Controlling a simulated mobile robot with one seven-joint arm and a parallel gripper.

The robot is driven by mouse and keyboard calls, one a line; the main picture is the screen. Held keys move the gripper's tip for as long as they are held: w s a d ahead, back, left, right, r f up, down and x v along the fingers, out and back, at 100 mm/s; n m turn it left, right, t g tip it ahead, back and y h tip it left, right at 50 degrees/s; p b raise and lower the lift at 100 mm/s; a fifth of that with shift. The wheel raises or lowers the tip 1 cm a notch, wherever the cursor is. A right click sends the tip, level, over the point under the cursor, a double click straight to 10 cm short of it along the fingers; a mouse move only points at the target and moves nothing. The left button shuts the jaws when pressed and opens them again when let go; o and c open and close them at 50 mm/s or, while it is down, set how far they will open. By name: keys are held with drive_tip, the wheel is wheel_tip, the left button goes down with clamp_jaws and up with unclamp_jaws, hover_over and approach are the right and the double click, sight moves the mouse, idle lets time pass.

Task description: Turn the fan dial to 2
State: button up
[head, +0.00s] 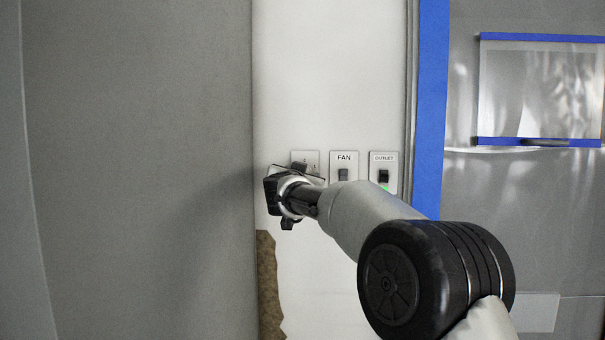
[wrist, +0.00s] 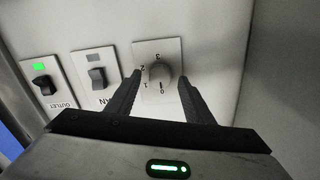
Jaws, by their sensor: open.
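My gripper (wrist: 160,77) is open, with one finger on each side of the dial. I cannot tell whether the fingers touch it or which mark it points to. In the head view my gripper (head: 299,172) is at the wall, in front of the leftmost plate (head: 313,157), and hides most of that plate and the dial.
A plate labelled FAN (head: 344,158) with a dark switch is beside the dial plate. A plate labelled OUTLET (head: 384,158) with a switch and a green light is further right. A grey wall (head: 140,150) stands left. Blue tape (head: 431,110) edges the panel's right side.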

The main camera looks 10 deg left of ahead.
drive_tip(key=c, duration=1.1)
drive_tip(key=shift+o, duration=0.2)
drive_tip(key=shift+m, duration=0.4)
drive_tip(key=m+b, duration=0.3)
drive_tip(key=m, duration=1.9)
drive_tip(key=shift+m, duration=0.4)
